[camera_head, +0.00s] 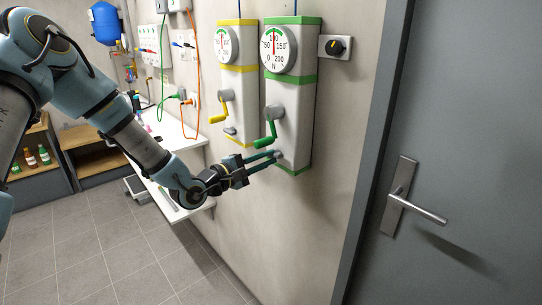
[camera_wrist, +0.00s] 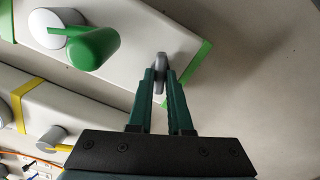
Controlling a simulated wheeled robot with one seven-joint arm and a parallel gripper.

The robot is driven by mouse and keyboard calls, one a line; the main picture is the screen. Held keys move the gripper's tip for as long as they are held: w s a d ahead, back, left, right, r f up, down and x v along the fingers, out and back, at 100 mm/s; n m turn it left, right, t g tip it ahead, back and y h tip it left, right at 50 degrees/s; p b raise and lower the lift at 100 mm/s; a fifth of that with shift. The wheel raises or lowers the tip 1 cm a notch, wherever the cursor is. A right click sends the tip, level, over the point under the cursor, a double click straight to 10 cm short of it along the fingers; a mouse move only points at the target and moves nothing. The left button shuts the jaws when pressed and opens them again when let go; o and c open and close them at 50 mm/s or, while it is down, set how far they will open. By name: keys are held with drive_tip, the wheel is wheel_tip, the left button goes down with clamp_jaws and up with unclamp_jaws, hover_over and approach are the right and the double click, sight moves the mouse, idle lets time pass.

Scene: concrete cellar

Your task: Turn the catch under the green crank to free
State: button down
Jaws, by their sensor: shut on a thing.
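The green-banded box (camera_head: 293,103) hangs on the wall, with a round dial on top and a green crank (camera_head: 267,136) below it. The grey catch (camera_wrist: 161,59) sits under that crank, near the box's lower green band. In the wrist view it stands roughly upright between the fingertips. My gripper (camera_head: 276,157) reaches in from the left, its two dark green fingers (camera_wrist: 160,76) shut on the catch. The fingers hide part of the catch in the head view. The crank (camera_wrist: 95,48) is clear of the fingers in the wrist view.
A yellow-banded box (camera_head: 238,85) with a yellow crank (camera_head: 218,118) hangs close on the left. A rotary switch (camera_head: 336,47) is on the wall to the right, then a grey door with a lever handle (camera_head: 418,207). A white bench (camera_head: 176,147) stands behind my arm.

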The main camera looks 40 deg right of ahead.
drive_tip(key=shift+n+p, duration=0.7)
drive_tip(key=shift+p, duration=0.05)
drive_tip(key=n+p, duration=0.1)
drive_tip(key=n, duration=0.2)
